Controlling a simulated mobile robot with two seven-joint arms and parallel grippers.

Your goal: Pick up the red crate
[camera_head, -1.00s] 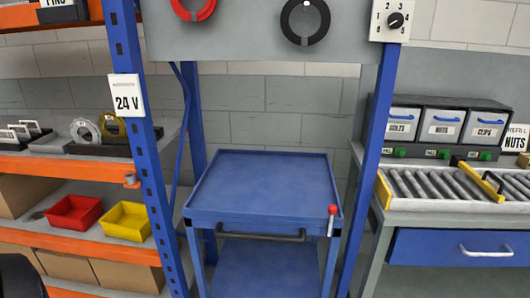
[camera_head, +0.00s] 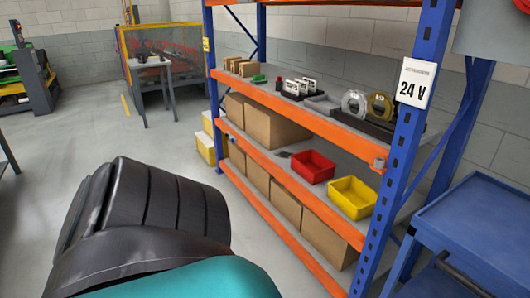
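The red crate (camera_head: 313,167) is an open, empty-looking bin on the middle shelf (camera_head: 262,153) of the orange and blue rack. It stands upright, beside a yellow crate (camera_head: 353,197) on its right, with a small gap between them. A large dark and teal part at the lower left looks like my own arm. No gripper fingers show in this view.
Cardboard boxes (camera_head: 265,128) stand on the rack left of the red crate. The rack's blue upright (camera_head: 397,160) stands right of the yellow crate. A blue cart (camera_head: 480,225) is at the right. The floor (camera_head: 85,140) left of the rack is open.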

